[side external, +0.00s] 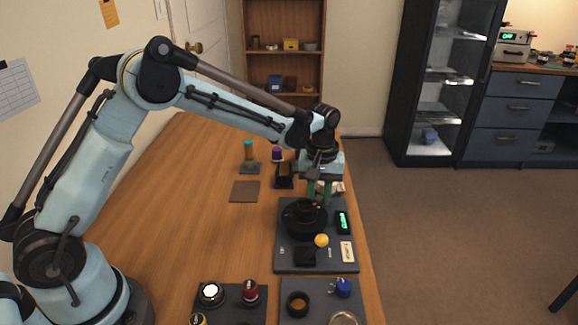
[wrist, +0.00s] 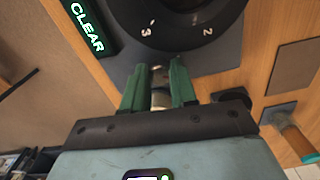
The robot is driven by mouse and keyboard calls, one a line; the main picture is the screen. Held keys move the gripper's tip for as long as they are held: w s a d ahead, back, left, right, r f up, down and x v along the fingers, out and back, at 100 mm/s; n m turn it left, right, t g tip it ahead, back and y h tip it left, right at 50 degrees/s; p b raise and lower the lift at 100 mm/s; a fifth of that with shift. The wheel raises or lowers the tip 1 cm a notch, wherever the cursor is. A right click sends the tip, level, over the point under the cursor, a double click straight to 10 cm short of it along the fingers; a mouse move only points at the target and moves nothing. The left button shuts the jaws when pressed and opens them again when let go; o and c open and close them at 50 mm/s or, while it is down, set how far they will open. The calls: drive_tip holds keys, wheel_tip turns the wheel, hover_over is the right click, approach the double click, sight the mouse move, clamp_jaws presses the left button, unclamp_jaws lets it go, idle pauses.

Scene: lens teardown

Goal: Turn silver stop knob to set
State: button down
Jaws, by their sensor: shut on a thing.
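My gripper (side external: 321,190) reaches down at the far edge of the dark grey base plate (side external: 286,263) that carries a large black dial (side external: 300,226). In the wrist view its green fingers (wrist: 159,88) are shut on a small silver knob (wrist: 160,99) beside the dial's rim. The fingers cover the knob's sides, so its turn position cannot be told. The black dial (wrist: 215,48) shows the numbers 3 and 2 near the knob. A display (side external: 343,222) glows green, and it reads CLEAR in the wrist view (wrist: 86,25).
A yellow ball (side external: 321,240) and a white label (side external: 347,251) sit on the plate. Two dark trays with knobs and rings, one with a red-topped part (side external: 250,291), lie in front. A teal-topped part (side external: 249,152) and a brown mat (side external: 245,191) are behind. Bare table lies left.

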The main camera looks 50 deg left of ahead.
sight(319, 198)
drive_tip(key=m, duration=1.2)
drive_tip(key=shift+m, duration=0.4)
idle(0.3)
drive_tip(key=c, duration=1.2)
unclamp_jaws()
drive_tip(key=shift+o, duration=0.2)
wheel_tip(319, 198, up, 12)
drive_tip(key=shift+r, duration=0.1)
